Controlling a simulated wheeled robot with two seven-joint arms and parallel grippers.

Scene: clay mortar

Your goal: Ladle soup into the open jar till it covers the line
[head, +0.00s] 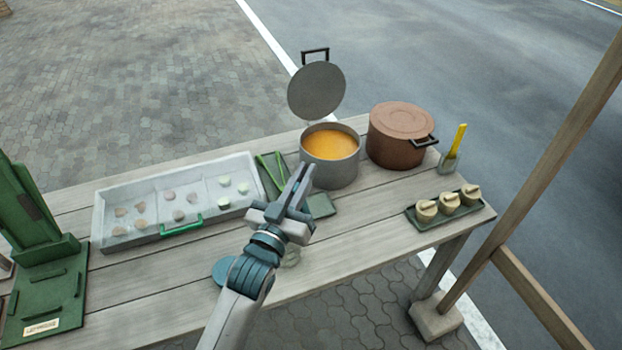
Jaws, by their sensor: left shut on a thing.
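The grey soup pot (333,172) stands open at the back of the table, with orange soup (331,145) in it. Its round grey lid (316,90) is held up behind it. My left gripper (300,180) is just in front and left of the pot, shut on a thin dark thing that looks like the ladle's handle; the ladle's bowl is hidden. My right gripper is not in view.
A brown lidded pot (396,137) stands right of the soup pot. A green tray (411,216) bears three small lidded pots. A divided tray (99,222) and a green stand (45,290) are at left. Green tongs (267,172) lie near the soup pot. The front right is clear.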

